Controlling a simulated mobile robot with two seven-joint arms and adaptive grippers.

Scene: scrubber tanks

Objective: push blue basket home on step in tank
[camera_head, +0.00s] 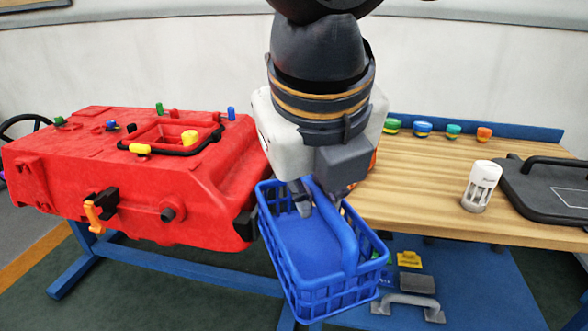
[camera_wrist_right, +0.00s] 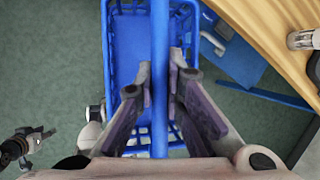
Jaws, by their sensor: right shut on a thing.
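The blue basket (camera_head: 315,250) hangs in the air between the red tank and the wooden bench, with open lattice sides and an arched handle. My right gripper (camera_head: 318,204) is shut on the handle; the wrist view shows its two fingers (camera_wrist_right: 160,85) on either side of the blue bar. In the wrist view the basket (camera_wrist_right: 128,40) hangs below the fingers over green floor. The red tank (camera_head: 170,180) is at left, with a framed opening in its top. The step inside is hidden. A dark and grey part at the wrist view's lower left may be my left gripper (camera_wrist_right: 28,147).
The wooden bench (camera_head: 430,185) at right bears several coloured caps, a white cylinder (camera_head: 481,186) and a black lid (camera_head: 545,185). Below it, a blue shelf (camera_head: 480,290) holds a grey handle (camera_head: 408,306) and a yellow part (camera_head: 409,259). The tank's near right corner is close beside the basket.

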